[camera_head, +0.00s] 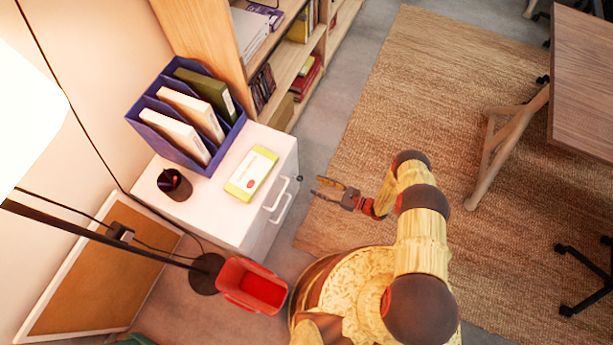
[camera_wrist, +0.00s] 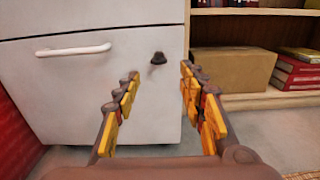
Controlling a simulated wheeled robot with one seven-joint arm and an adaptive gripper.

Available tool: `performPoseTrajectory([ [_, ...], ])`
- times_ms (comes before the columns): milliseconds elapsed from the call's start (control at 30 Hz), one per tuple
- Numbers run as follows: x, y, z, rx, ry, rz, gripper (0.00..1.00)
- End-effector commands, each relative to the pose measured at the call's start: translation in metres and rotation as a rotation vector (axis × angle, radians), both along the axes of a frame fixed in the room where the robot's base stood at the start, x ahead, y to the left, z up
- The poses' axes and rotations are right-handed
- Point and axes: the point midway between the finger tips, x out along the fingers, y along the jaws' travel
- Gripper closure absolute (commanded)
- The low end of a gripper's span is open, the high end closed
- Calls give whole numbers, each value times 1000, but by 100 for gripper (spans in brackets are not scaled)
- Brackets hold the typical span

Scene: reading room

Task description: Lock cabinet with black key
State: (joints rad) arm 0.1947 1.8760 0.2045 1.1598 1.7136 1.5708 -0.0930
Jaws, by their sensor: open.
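The white cabinet (camera_head: 273,155) stands left of my gripper (camera_head: 320,188), its front with two white handles facing the gripper. In the wrist view the cabinet front (camera_wrist: 100,95) shows one white bar handle (camera_wrist: 73,50) and a drawer seam above it. The black key (camera_wrist: 158,58) sticks out of the front near its right edge; it shows as a small dark spot (camera_head: 299,178) in the head view. My gripper (camera_wrist: 160,76) is open and empty. Its fingers point at the front, one to each side of the key in the picture, with a gap to the cabinet.
On the cabinet stand a blue file holder (camera_head: 160,125), a dark pen cup (camera_head: 174,184) and a yellow-and-white box (camera_head: 251,173). A red bin (camera_head: 252,286) stands near my base. A wooden shelf (camera_wrist: 245,102) adjoins on the right.

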Motion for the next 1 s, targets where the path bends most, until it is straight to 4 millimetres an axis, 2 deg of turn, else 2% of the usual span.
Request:
performPoseTrajectory([
  [167, 3, 12, 3, 13, -12, 3, 59],
  [400, 14, 46, 2, 12, -11, 6, 59],
  [600, 22, 68, 3, 12, -9, 4, 59],
  [1000, 25, 74, 4, 12, -9, 1, 59],
])
